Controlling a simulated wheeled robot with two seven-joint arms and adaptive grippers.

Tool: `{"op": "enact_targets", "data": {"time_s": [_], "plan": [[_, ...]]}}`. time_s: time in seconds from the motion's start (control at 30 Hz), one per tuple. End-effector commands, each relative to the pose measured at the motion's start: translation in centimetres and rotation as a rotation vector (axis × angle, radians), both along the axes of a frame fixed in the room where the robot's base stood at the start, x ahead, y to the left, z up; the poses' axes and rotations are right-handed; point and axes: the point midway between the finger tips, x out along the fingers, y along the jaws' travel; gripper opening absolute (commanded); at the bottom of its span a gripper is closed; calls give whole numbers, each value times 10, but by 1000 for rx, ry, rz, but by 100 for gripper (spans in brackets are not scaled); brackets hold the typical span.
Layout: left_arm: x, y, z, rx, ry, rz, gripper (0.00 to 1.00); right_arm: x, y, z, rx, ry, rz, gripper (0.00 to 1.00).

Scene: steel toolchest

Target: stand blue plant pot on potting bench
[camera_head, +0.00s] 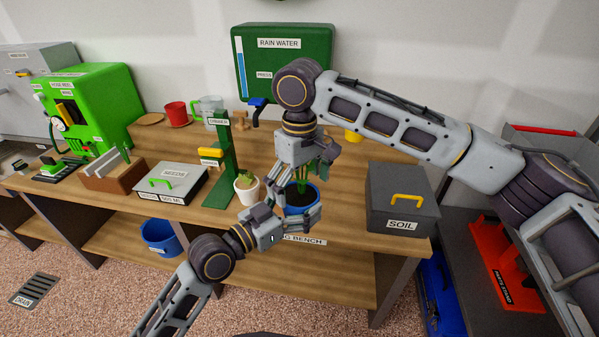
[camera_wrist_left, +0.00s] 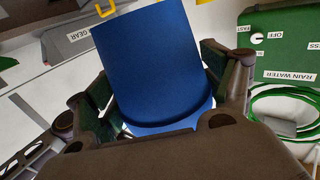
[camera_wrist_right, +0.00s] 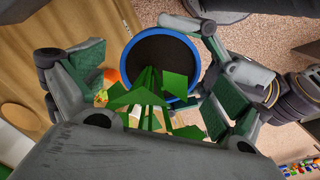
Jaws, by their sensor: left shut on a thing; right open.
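The blue plant pot (camera_head: 299,208) is near the front edge of the potting bench (camera_head: 330,225), by its label; I cannot tell whether it touches the bench top. My left gripper (camera_head: 314,200) is shut on the pot, and its fingers lie on both sides of the blue wall (camera_wrist_left: 150,65). The right wrist view looks down on dark soil inside the blue rim (camera_wrist_right: 192,75). Green leaves (camera_wrist_right: 150,95) show over the soil. My right gripper (camera_wrist_right: 150,85) is open above the pot, its fingers apart on either side of the leaves. It hides part of the plant in the head view.
A small white pot with a cactus (camera_head: 247,189) stands close left of the blue pot. A grey soil box (camera_head: 400,205) stands to the right. A green stand (camera_head: 226,165) and a grey-white box (camera_head: 170,185) are further left. A blue bucket (camera_head: 160,238) is below.

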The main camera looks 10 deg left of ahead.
Motion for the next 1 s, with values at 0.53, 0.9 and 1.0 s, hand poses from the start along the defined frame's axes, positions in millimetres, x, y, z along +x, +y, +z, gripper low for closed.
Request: {"op": "enact_targets", "data": {"time_s": [0.53,0.9,1.0], "plan": [[0,0,3,-3,-5,1,29,0,0,-34,0,0,-1,100],[0,0,3,-3,-5,1,29,0,0,-33,0,0,0,78],[0,0,3,-3,-5,1,29,0,0,-33,0,0,0,65]]}}
